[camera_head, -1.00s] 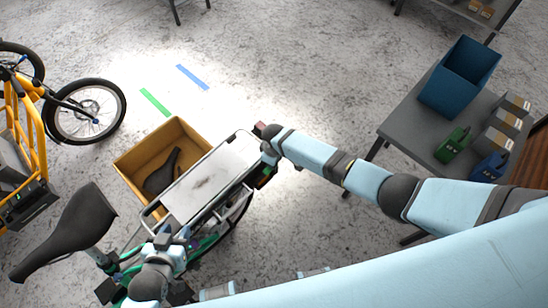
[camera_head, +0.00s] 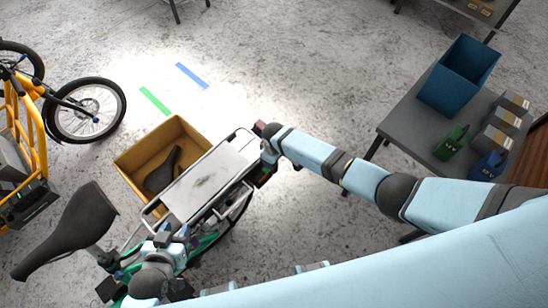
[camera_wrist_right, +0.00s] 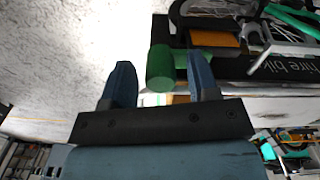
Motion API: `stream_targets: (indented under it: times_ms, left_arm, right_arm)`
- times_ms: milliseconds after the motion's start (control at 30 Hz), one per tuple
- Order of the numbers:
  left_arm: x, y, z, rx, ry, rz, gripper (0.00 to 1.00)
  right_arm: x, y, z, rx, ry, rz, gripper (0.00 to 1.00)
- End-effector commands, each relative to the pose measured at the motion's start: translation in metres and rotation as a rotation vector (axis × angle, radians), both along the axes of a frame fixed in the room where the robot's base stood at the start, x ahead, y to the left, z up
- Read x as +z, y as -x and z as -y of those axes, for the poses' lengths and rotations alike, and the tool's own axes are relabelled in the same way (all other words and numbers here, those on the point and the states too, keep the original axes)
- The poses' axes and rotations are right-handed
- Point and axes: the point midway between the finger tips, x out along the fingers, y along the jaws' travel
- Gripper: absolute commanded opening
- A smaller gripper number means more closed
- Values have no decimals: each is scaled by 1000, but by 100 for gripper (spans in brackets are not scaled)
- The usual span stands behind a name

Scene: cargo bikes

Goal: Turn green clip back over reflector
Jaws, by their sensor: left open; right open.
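An orange reflector (camera_wrist_right: 215,40) sits above and right of the clip on a black part. My right gripper (camera_wrist_right: 162,80) is open around the clip; I cannot tell whether a finger touches it. In the head view its arm reaches the end of the bike's rear rack (camera_head: 213,176). My left gripper (camera_head: 165,240) is open by the rack's other end, close to the saddle side.
A black saddle (camera_head: 68,228) stands at the lower left. A brown crate (camera_head: 130,160) lies beside the rack, and a yellow cargo bike (camera_head: 38,125) at far left. A grey table (camera_head: 405,128) with a blue bin (camera_head: 458,75) stands at right. Open floor lies above the rack.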

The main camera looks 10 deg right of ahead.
Motion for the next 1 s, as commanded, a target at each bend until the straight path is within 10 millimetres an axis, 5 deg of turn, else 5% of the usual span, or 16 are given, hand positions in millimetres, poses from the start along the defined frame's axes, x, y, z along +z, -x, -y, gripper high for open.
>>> stream_targets:
  times_ms: [233,700,1000]
  left_arm:
    - [3,0,0,0,0,0,43]
    - [8,1,-1,1,-3,-2,43]
    - [8,1,-1,2,-2,-2,43]
  right_arm:
    - [15,0,0,1,-2,2,54]
    - [113,4,0,0,-1,3,54]
    - [138,5,0,0,-1,1,54]
